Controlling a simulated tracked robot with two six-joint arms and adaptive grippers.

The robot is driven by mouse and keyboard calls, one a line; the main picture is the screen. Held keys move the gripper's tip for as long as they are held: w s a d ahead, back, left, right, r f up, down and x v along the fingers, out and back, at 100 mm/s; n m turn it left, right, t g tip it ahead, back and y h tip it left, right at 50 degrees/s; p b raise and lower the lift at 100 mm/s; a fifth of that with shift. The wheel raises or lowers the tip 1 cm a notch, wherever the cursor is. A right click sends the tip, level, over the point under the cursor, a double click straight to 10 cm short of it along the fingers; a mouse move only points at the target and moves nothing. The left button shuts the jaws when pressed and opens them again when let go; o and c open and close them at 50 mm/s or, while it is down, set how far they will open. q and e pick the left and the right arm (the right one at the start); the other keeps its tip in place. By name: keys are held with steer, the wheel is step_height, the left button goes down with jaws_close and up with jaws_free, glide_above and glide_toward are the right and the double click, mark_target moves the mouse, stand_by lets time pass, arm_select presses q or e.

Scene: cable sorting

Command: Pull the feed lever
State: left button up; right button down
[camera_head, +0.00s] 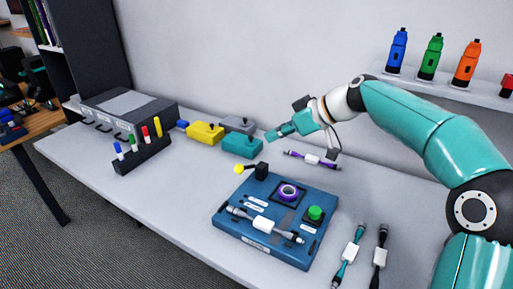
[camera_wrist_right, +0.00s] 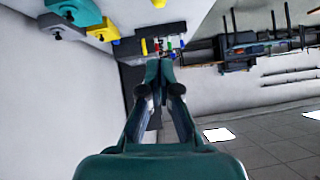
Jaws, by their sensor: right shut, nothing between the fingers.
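The feed lever (camera_head: 241,169), with a round yellow knob on a thin rod, comes out to the left of a black block (camera_head: 262,171) at the back left corner of the blue panel (camera_head: 230,216). A yellow thing at the top edge of the right wrist view (camera_wrist_right: 158,4) looks like its knob. My right gripper (camera_head: 271,135) is above and behind the lever, near the teal box, apart from the knob. It points left. In the right wrist view its fingers (camera_wrist_right: 159,72) are together and empty. My left gripper is not in view.
Teal (camera_head: 241,147), yellow (camera_head: 205,133) and grey (camera_head: 238,124) boxes stand behind the lever. A purple cable (camera_head: 312,160) lies behind the panel. Two cables lie at its right. A marker rack (camera_head: 142,155) stands left.

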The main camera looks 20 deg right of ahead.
steer(key=p, duration=0.2)
glide_above(246, 167)
steer(key=s, duration=0.3)
step_height(246, 167, down, 6)
steer(key=shift+w+a+f, duration=0.1)
steer(key=shift+a+f, duration=0.1)
steer(key=shift+f, duration=0.8)
steer(key=shift+w+a+f, duration=0.1)
steer(key=shift+a+f, duration=0.1)
steer(key=shift+f, duration=0.8)
